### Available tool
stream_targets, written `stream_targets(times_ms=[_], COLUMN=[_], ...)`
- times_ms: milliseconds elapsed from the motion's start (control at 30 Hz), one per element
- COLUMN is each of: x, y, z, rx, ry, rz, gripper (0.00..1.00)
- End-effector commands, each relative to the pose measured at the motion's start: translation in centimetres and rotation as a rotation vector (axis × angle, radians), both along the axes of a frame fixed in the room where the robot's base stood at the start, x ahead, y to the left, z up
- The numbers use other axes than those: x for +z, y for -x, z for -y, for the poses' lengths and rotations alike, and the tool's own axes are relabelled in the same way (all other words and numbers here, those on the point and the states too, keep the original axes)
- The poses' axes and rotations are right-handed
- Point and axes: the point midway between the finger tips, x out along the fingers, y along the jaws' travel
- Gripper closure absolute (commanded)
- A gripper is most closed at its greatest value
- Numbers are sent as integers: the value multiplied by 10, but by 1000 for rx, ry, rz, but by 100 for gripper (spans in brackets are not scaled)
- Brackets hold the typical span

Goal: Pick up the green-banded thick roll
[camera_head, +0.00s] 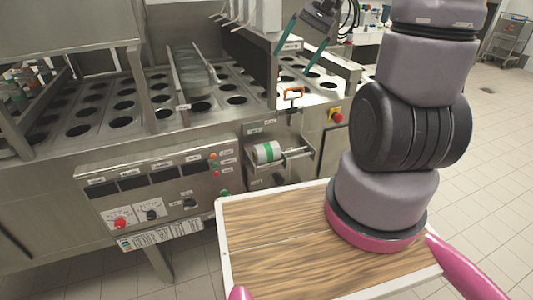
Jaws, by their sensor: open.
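The green-banded thick roll (266,152) is white with a green band. It lies on its side on a metal holder at the front of the machine, just right of the control panel. My gripper (291,64) is at the top of the view, above and a little right of the roll in the picture. Its two teal fingers are spread apart with nothing between them. It is well clear of the roll. The roll's far side is hidden.
The steel cup filler (120,105) has rows of round holes. An orange handle (293,93) and a red knob on a yellow plate (337,116) sit near the roll. A metal bracket (297,154) juts out beside it. Tiled floor (490,180) is clear at the right.

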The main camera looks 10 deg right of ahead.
Motion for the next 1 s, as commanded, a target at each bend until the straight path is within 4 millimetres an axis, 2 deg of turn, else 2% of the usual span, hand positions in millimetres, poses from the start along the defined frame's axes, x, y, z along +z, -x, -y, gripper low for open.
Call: stream_targets(times_ms=[33, 333, 533, 700, 833, 1000], x=[-18, -116, -191, -255, -290, -313], y=[-8, -47, -59, -60, -57, -54], z=[4, 19, 32, 40, 43, 44], rx=[-13, -101, -193, -281, -338, -373], ry=[-39, -293, -465, -597, -667, -708], rz=[-48, -234, -321, -368, -385, -391], gripper=[0, 0, 0, 0, 0, 0])
